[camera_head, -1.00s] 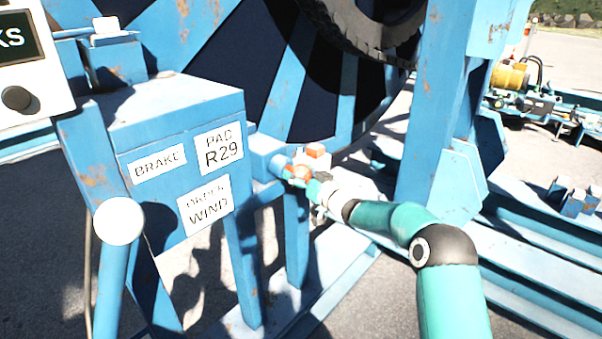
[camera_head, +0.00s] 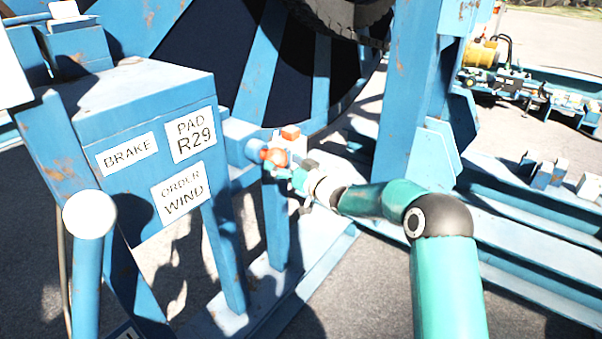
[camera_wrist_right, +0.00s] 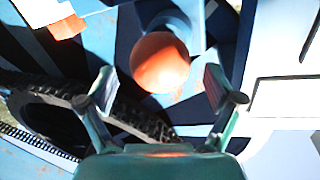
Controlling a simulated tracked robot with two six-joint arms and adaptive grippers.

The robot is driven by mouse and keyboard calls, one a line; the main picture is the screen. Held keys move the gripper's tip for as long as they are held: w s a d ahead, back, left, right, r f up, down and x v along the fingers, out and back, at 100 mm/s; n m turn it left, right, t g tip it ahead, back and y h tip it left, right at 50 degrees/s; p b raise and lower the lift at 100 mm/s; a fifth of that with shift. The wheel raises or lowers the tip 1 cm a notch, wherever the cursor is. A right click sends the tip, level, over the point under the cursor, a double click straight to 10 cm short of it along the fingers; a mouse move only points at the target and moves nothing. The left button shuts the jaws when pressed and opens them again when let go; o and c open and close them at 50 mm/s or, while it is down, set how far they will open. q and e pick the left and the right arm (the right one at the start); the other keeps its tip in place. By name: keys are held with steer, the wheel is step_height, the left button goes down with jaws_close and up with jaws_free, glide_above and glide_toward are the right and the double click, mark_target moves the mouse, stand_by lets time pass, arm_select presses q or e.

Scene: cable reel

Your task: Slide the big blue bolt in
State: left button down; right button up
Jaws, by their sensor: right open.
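The big blue bolt (camera_head: 253,151) sticks out to the right of the blue box and ends in a round orange knob (camera_head: 275,157). My right gripper (camera_head: 284,170) is at the knob's near right side. In the right wrist view the orange knob (camera_wrist_right: 160,62) lies ahead between the two fingers of my open right gripper (camera_wrist_right: 160,88), with a gap on both sides. The blue shaft (camera_wrist_right: 178,25) shows behind the knob. I cannot tell how far the bolt is in. My left gripper is not in view.
The blue box (camera_head: 160,140) carries labels BRAKE, PAD R29 and ORDER WIND. A white-knobbed lever (camera_head: 89,214) stands at front left. An orange block (camera_head: 290,132) sits just above the bolt's knob. A blue post (camera_head: 405,90) rises behind my right arm. The reel (camera_head: 290,60) fills the back.

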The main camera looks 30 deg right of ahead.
steer(key=v, duration=0.8)
steer(key=s+a+f+m+g+y+p, duration=0.1)
steer(key=a+f+g+p, duration=0.2)
steer(key=a, duration=0.4)
steer(key=s+a+f+g+y+p, duration=0.1)
steer(key=s+a+f+p, duration=0.15)
steer(key=a+f, duration=0.4)
steer(key=s+a+f+m+g+p, duration=0.2)
steer(key=s+a+f+g+p, duration=0.1)
steer(key=s+a+f, duration=0.4)
steer(key=s+a+f+g, duration=0.1)
steer(key=s+f+g, duration=0.2)
steer(key=s, duration=0.5)
steer(key=s+f+g+h, duration=0.1)
steer(key=s+f+g, duration=0.2)
steer(key=s, duration=0.6)
steer(key=s+a+f+g+h+p, duration=0.1)
steer(key=s+f+g, duration=0.3)
steer(key=s, duration=0.5)
steer(key=shift+s+a+f+n, duration=0.2)
steer(key=shift+a+f+n, duration=0.1)
steer(key=shift+f, duration=0.15)
